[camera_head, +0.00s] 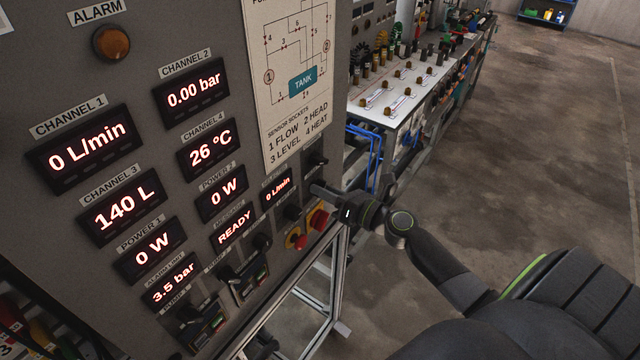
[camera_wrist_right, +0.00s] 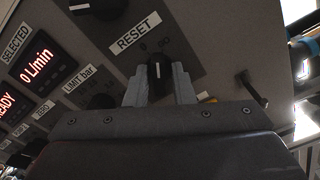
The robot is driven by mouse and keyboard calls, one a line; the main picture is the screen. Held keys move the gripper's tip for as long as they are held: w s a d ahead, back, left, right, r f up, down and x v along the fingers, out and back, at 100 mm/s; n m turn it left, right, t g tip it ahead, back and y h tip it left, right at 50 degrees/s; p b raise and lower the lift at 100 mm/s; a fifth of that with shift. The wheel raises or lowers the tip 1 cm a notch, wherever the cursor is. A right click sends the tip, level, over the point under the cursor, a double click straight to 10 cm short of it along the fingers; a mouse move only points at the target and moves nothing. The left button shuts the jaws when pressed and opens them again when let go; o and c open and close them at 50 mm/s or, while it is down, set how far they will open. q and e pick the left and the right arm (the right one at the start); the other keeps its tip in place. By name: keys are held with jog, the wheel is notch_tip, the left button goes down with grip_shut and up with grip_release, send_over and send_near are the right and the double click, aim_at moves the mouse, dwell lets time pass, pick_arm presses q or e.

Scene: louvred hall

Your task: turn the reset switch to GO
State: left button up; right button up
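The reset switch (camera_wrist_right: 158,76) is a black knob with a white pointer line, below the RESET label (camera_wrist_right: 135,33) in the right wrist view. Its pointer stands about upright in the picture, near the small 0 and GO marks; I cannot tell exactly which it meets. My right gripper (camera_wrist_right: 159,84) has one finger on each side of the knob, close against it, with no clear gap. In the head view my right gripper (camera_head: 322,191) reaches the panel's right edge and hides the switch. My left gripper is not in view.
The grey panel (camera_head: 215,130) carries several lit displays. A red button (camera_head: 318,219) sits just below my right gripper. Another black knob (camera_wrist_right: 98,101) is left of the fingers. A workbench (camera_head: 400,92) stands behind; the floor at right is clear.

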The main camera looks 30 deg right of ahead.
jog(key=shift+o, duration=1.3)
jog(key=shift+s+d, duration=0.1)
jog(key=b+v, duration=0.4)
jog(key=v, duration=0.2)
jog(key=shift+s, duration=0.35)
jog(key=shift+d+r, duration=0.1)
